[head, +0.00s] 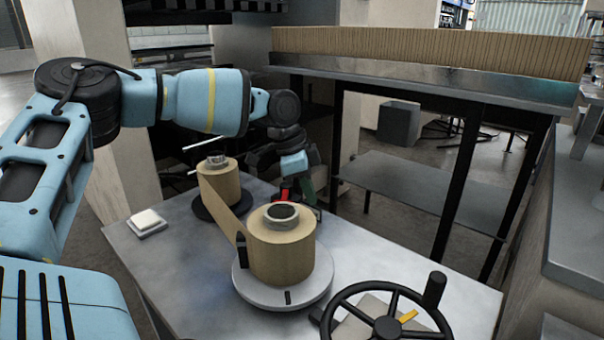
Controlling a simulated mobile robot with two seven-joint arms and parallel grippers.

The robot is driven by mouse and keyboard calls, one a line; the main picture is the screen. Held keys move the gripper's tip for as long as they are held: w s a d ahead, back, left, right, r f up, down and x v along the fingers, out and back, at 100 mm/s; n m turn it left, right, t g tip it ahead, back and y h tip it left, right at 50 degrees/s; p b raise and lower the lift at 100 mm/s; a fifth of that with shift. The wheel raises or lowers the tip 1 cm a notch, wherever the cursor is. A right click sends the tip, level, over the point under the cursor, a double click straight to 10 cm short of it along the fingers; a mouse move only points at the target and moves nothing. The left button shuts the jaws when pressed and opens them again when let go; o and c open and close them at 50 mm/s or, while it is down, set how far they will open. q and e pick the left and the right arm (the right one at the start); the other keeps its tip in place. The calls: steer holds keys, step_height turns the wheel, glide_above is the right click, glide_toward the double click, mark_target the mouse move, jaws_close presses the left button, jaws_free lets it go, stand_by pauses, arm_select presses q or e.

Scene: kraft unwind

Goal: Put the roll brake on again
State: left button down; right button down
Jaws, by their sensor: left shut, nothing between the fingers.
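A large kraft paper roll (281,250) stands on a round pale turntable (246,292) on the metal table. A smaller roll (219,186) stands behind it, and a strip of paper (228,219) runs between them. A small red part (285,194), possibly the brake's handle, shows behind the large roll, with a green part (308,191) beside it. My left gripper (296,181) is shut and empty, pointing down close to the red part. I cannot tell whether it touches it. The large roll hides what lies lower. My right gripper is not in view.
A black handwheel (388,327) with a yellow pointer is at the front right of the table. A bench with stacked brown board (430,52) stands behind.

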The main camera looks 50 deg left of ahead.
mark_target(282, 199)
arm_select(q)
steer(key=shift+s+a+r+p, duration=0.2)
steer(key=shift+s+a+p, duration=0.2)
steer(key=shift+s+a, duration=0.95)
steer(key=shift+s, duration=0.05)
steer(key=shift+f, duration=0.1)
steer(key=shift+s, duration=0.1)
steer(key=shift+a, duration=0.1)
